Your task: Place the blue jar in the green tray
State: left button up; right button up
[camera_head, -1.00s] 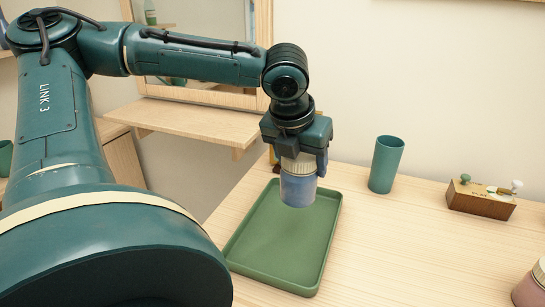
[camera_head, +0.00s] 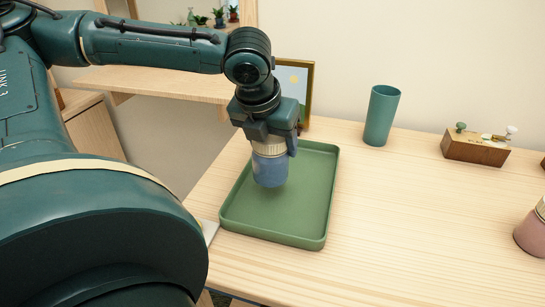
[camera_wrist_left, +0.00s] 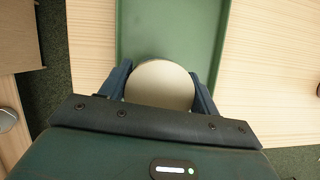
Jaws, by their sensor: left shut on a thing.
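The blue jar (camera_head: 270,170) has a pale ribbed lid and is upright in my left gripper (camera_head: 270,143). The gripper is shut on the jar at its lid, from above. The jar is over the left part of the green tray (camera_head: 313,230); I cannot tell whether its base touches the tray floor. The tray lies on the wooden table and looks otherwise empty. In the left wrist view, the jar's round lid (camera_wrist_left: 160,84) sits between the two fingers, with the tray (camera_wrist_left: 172,25) beyond it. My right gripper is not in view.
A teal cup (camera_head: 381,116) stands behind the tray to the right. A wooden block with knobs (camera_head: 476,149) and a pink jar (camera_head: 533,232) are farther right. A framed picture (camera_head: 294,88) stands behind my gripper.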

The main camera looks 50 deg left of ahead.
aim_at(272, 157)
pick_arm(q)
notch_tip(272, 157, down, 4)
jog(key=shift+r+b, duration=0.25)
jog(key=shift+b, duration=0.35)
jog(key=shift+f, duration=0.35)
jog(key=shift+r, duration=0.1)
jog(key=o, duration=1.2)
jog(key=shift+c, duration=0.2)
